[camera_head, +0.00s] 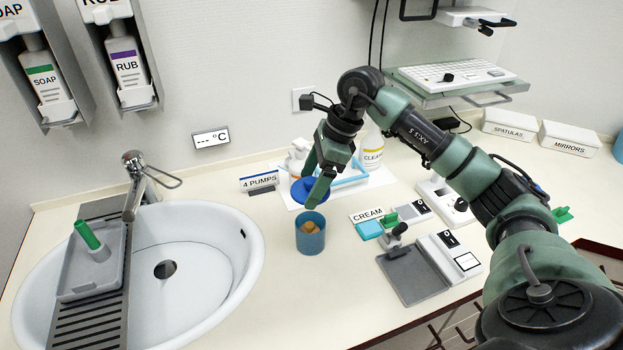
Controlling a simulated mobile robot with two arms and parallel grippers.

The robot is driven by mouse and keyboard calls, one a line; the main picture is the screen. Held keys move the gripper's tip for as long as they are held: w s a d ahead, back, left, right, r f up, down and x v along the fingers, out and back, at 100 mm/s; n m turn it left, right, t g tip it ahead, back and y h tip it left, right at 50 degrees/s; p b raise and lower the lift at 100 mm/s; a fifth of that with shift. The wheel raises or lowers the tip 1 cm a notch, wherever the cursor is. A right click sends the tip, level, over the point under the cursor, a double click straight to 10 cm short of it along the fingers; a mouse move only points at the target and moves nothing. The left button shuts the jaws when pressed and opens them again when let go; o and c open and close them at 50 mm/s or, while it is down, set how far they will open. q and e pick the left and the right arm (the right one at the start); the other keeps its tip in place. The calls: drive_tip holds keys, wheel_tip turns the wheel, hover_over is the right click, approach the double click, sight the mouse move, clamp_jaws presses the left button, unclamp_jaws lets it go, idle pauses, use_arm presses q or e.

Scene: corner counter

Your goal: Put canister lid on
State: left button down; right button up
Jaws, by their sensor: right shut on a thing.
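An open blue canister (310,239) stands upright on the counter, right of the sink. Something tan lies inside it. My right gripper (314,190) is just above and behind the canister, its fingers pointing down. It is shut on the blue lid (300,189), a round disc partly hidden by the fingers. The lid appears above the canister's far rim and apart from it. My left gripper is not in view.
The sink (200,285) with a drain rack and grey tray (92,268) is at left. A "4 PUMPS" sign (260,181) stands behind the canister. A "CREAM" label (367,214) and small devices are at right. Counter in front of the canister is clear.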

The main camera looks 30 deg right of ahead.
drive_tip(key=shift+f+b, duration=2.05)
drive_tip(key=shift+f, duration=1.5)
drive_tip(key=shift+f+b, duration=0.7)
drive_tip(key=shift+f, duration=0.15)
drive_tip(key=o, duration=1.4)
drive_tip(key=shift+c, duration=0.2)
wheel_tip(320, 180, up, 14)
drive_tip(key=p, duration=0.9)
